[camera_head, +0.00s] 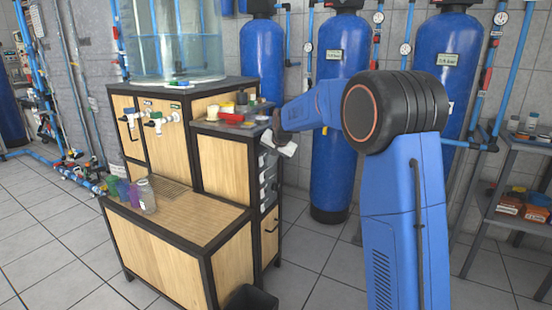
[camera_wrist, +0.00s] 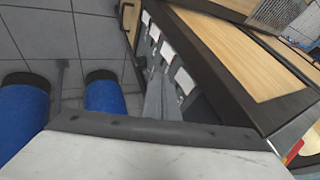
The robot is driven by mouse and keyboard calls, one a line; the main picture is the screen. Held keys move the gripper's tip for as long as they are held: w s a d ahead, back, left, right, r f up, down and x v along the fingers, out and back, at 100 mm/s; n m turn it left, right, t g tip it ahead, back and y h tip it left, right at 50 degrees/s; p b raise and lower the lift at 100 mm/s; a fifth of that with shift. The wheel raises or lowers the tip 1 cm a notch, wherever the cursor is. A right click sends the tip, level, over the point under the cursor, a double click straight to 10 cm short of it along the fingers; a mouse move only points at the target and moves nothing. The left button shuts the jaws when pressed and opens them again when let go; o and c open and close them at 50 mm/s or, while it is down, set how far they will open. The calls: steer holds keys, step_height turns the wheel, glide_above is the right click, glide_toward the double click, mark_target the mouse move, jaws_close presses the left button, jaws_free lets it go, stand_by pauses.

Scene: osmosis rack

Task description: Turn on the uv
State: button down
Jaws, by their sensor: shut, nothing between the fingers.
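A wooden cabinet with a black frame (camera_head: 178,235) stands left of centre in the head view. Its narrow right part carries a column of switches with pale labels (camera_head: 266,178). In the wrist view the labels (camera_wrist: 167,50) form a slanted row on a dark panel; their text is too small to read, so I cannot tell which is the uv. My gripper (camera_head: 267,138) is at the upper part of that panel, shut and empty. In the wrist view its grey fingers (camera_wrist: 160,88) point towards the switch row, close to the lower labels. I cannot tell whether they touch a switch.
Tall blue tanks (camera_head: 338,110) stand along the wall behind. A tray of small items (camera_head: 235,118) lies on the cabinet's ledge above the switches. A shelf (camera_head: 510,190) stands at right.

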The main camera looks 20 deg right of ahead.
mark_target(263, 163)
steer(key=shift+w+a, duration=0.95)
steer(key=shift+a, duration=0.1)
steer(key=shift+w+a+f, duration=0.15)
steer(key=shift+f, duration=0.05)
steer(key=shift+r, duration=0.15)
steer(key=shift+r, duration=0.75)
